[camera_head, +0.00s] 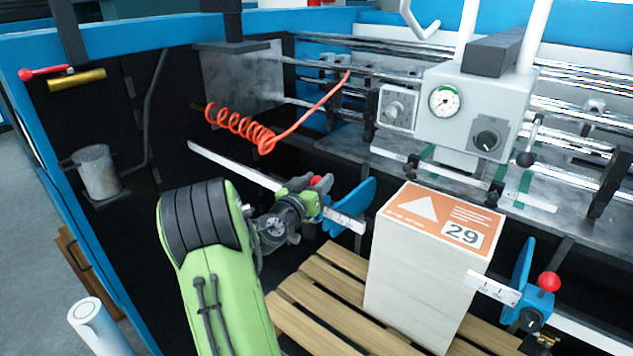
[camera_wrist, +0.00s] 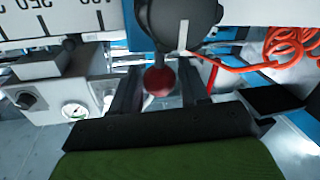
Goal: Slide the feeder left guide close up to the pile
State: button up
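The feeder left guide (camera_head: 359,205) is a blue upright plate with a white scale strip and a red knob (camera_head: 318,180). It stands left of the pile (camera_head: 425,265), a tall pale stack with an orange top sheet marked 29, with a gap between them. My gripper (camera_head: 307,184) is at the red knob. In the wrist view the knob (camera_wrist: 158,81) sits between my two fingers (camera_wrist: 160,85), very close to both. I cannot tell whether they press on it. The knob's far side is hidden.
The pile stands on a slatted wooden pallet (camera_head: 325,285). The right guide (camera_head: 522,275), with its own red knob, is on the pile's right. A grey box with a gauge (camera_head: 470,110) hangs behind and above the pile. A coiled orange hose (camera_head: 240,128) hangs behind my gripper.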

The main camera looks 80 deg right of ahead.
grip_shut()
jog(key=s+a+b, duration=0.1)
jog(key=s, duration=0.1)
jog(key=s+a+b, duration=0.1)
jog(key=s, duration=0.1)
jog(key=s+a+b, duration=0.1)
jog(key=s, duration=0.2)
jog(key=shift+s+b, duration=0.1)
jog(key=shift+b, duration=0.3)
jog(key=shift+o, duration=1.7)
grip_release()
jog(key=shift+a, duration=0.1)
jog(key=b+v, duration=0.7)
jog(key=v, duration=0.8)
jog(key=shift+a, duration=0.3)
